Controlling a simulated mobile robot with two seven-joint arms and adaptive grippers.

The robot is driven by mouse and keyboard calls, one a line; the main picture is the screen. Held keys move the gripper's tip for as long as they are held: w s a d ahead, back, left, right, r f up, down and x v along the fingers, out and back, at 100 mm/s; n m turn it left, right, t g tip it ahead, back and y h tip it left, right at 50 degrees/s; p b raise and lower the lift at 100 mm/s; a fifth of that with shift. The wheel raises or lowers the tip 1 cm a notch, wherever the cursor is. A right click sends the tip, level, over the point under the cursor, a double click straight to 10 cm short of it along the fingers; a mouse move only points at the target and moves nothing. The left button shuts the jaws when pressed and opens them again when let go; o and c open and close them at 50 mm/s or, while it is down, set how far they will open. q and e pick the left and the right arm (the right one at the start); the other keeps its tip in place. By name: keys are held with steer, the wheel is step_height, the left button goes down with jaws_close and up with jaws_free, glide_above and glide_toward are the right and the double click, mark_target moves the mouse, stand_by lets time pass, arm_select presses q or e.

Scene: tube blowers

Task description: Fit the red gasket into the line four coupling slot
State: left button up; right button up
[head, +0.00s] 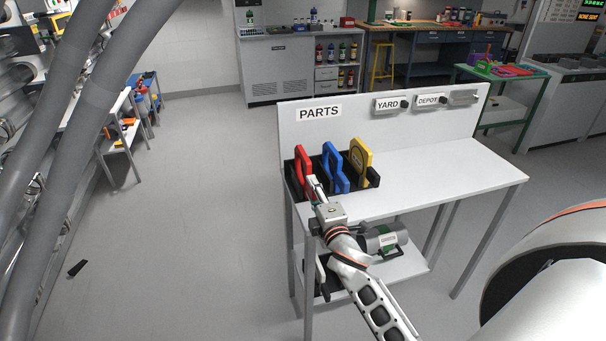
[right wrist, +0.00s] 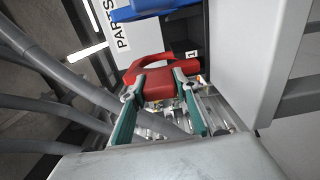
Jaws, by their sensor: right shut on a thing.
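The red gasket (head: 302,160) stands upright at the left end of the black parts rack (head: 374,182) on the white bench. My right gripper (head: 312,185) reaches up to it from the front. In the right wrist view my right gripper (right wrist: 160,93) is shut on the near edge of the red gasket (right wrist: 158,74), with one teal finger on each side. Whether the gasket is clear of its rack place cannot be told. My left gripper is in neither view. No line four coupling slot can be made out.
A blue gasket (head: 334,167) and a yellow one (head: 361,158) stand right of the red one. A PARTS panel (head: 319,113) rises behind them. The bench top (head: 450,175) is bare at right. A green motor (head: 387,240) sits below. Thick grey tubes (head: 70,150) cross the left.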

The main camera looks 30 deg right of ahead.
steer(key=shift+s, duration=0.25)
steer(key=shift+s+a, duration=0.1)
steer(key=shift+s, duration=0.45)
steer(key=v, duration=0.8)
steer(key=shift+p, duration=0.35)
stand_by(0.5)
steer(key=shift+a, duration=0.1)
steer(key=shift+b+v, duration=0.35)
steer(key=shift+v, duration=2.65)
steer(key=shift+w, duration=0.1)
